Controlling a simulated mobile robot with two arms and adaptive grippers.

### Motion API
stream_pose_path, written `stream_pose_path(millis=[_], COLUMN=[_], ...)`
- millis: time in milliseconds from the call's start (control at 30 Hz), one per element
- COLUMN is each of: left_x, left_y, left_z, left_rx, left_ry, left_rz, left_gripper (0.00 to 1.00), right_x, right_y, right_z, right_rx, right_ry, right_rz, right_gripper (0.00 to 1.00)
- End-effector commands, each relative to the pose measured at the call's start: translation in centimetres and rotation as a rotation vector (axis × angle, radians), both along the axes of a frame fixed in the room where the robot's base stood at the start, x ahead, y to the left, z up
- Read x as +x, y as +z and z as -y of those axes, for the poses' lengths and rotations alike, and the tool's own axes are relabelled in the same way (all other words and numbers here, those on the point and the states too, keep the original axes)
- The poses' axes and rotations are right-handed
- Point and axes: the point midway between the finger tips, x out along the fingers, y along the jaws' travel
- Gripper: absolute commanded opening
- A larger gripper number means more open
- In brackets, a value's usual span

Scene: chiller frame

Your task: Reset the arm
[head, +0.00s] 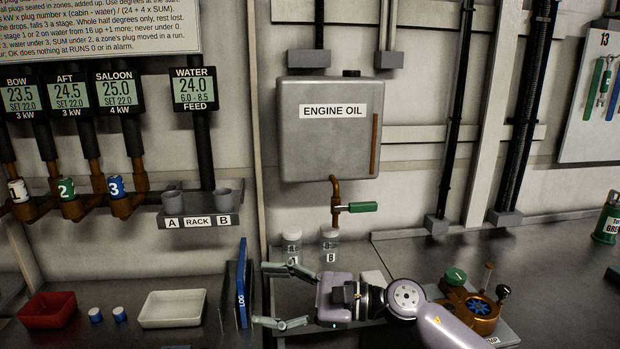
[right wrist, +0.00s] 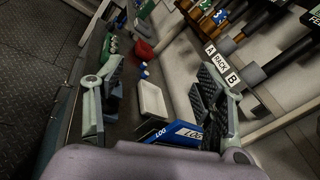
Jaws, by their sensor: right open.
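My right gripper (head: 272,295) is open and empty above the bench, with its fingers pointing left in the head view. Its two fingers also show in the right wrist view (right wrist: 158,105), spread wide apart with nothing between them up close. The blue log book (head: 242,284) stands just left of the fingertips in the head view. The log book also shows beyond the fingers in the right wrist view (right wrist: 178,134). My right arm comes in from the lower right. My left gripper is not in view.
A white tray (head: 172,309), two blue-and-white plugs (head: 107,315) and a red tray (head: 47,310) lie left. Jars A (head: 292,248) and B (head: 330,246) stand behind the gripper, under the engine oil tank (head: 330,140). An orange pump (head: 472,310) sits right, close to my arm.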

Motion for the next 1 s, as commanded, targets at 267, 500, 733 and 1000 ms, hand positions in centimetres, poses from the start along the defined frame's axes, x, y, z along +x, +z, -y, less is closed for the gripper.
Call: stream_pose_path(millis=[267,500,733,1000], left_x=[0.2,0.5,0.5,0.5], left_y=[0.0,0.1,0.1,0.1], left_z=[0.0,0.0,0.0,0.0], left_rx=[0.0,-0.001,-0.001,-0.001], left_ry=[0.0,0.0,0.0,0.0], left_rz=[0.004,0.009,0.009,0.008], left_gripper=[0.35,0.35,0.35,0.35], right_x=[1.6,1.7,-6.7,-18.6], right_y=[2.8,-6.1,-19.2,-27.1], right_z=[4.8,15.6,23.4,26.4], right_rx=[0.814,1.513,-2.145,-1.795], right_ry=[-0.319,-0.615,0.951,0.89], right_rz=[-0.83,-1.566,2.053,1.48], right_gripper=[0.64,0.64,0.64,0.64])
